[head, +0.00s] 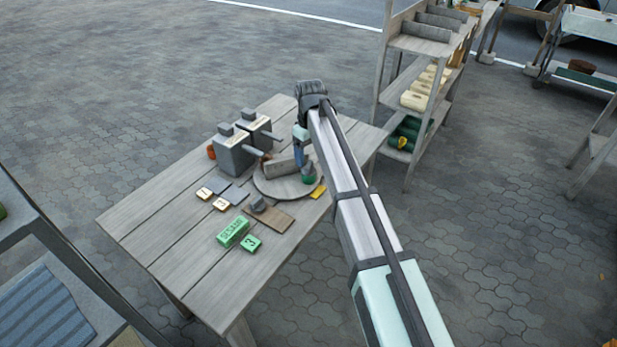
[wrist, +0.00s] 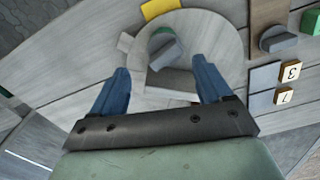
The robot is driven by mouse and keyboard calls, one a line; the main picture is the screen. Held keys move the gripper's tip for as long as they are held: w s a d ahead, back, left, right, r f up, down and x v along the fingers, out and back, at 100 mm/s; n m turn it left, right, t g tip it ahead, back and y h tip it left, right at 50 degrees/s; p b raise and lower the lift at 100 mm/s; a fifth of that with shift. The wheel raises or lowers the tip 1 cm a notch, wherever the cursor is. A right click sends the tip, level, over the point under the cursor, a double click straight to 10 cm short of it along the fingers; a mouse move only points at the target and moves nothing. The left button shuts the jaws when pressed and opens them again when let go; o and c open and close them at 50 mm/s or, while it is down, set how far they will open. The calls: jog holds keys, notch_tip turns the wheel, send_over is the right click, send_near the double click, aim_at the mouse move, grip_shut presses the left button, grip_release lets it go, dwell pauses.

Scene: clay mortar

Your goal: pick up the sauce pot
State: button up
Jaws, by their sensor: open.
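No thing in view is plainly a sauce pot. A round grey board (head: 268,186) on the table bears a small dark green round piece (head: 308,175) with a grey part and a long grey-beige block (head: 283,168). In the wrist view the green piece with its grey part (wrist: 164,50) lies beyond my fingertips, and the grey block (wrist: 172,78) shows between them. My gripper (wrist: 160,80) has blue fingers spread apart over the board (wrist: 215,30), with nothing visibly gripped. In the head view my arm partly hides the board's right side.
Two grey box-shaped vessels with lids and handles (head: 235,155) stand behind left. Numbered tiles (head: 212,198), a brown board with a grey piece (head: 272,218), green blocks (head: 232,232) and a yellow piece (head: 318,191) lie around. The table's left part (head: 150,220) is bare. Shelves (head: 420,90) stand behind right.

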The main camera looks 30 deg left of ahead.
aim_at(309, 164)
notch_tip(309, 164, down, 2)
jog(key=shift+f, duration=0.1)
jog(key=shift+s+f, duration=0.2)
jog(key=shift+f, duration=0.5)
jog(key=shift+s+f, duration=0.2)
jog(key=shift+f, duration=1.75)
jog(key=c, duration=1)
jog(key=shift+r, duration=0.15)
